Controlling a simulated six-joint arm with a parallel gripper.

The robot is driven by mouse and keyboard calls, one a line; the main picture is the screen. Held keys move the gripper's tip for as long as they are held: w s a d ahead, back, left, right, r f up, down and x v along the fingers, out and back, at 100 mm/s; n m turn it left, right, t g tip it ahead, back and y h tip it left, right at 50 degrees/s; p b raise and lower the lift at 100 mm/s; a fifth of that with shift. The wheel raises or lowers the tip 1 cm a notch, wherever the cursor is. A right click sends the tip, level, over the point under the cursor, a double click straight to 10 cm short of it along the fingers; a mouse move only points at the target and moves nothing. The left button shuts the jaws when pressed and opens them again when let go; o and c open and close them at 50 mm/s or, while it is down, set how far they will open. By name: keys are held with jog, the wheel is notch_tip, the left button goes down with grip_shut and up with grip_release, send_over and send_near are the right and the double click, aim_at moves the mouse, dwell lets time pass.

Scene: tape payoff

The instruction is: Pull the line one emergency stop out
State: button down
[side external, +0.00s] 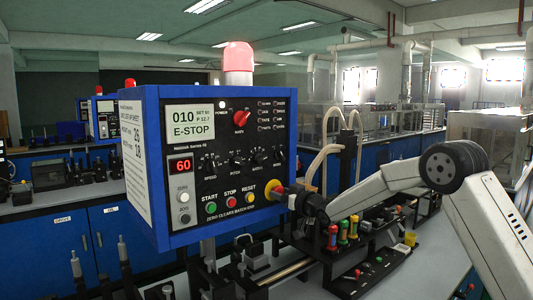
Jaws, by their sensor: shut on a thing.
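The blue control box (219,215) stands at the centre left, its black panel facing the camera. The emergency stop (269,187), red with a yellow surround, is at the panel's lower right corner. My gripper (284,197) reaches it from the right and is shut on it. The fingers hide part of the button, so I cannot tell whether it is in or out. The panel's screen (190,122) reads "E-STOP". Below are green START (211,208), red STOP (231,202) and yellow RESET (249,197) buttons.
A red beacon (238,58) tops the box. Pale curved tubes (325,150) rise just behind my gripper. Below my wrist, a black rack (335,245) holds coloured items. The grey bench (445,262) has bare surface at right.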

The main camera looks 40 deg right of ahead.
jog(key=shift+s, duration=0.55)
jog(key=shift+c, duration=0.3)
grip_release()
jog(key=shift+s, duration=0.2)
jog(key=s, duration=0.7)
jog(key=shift+s, duration=0.25)
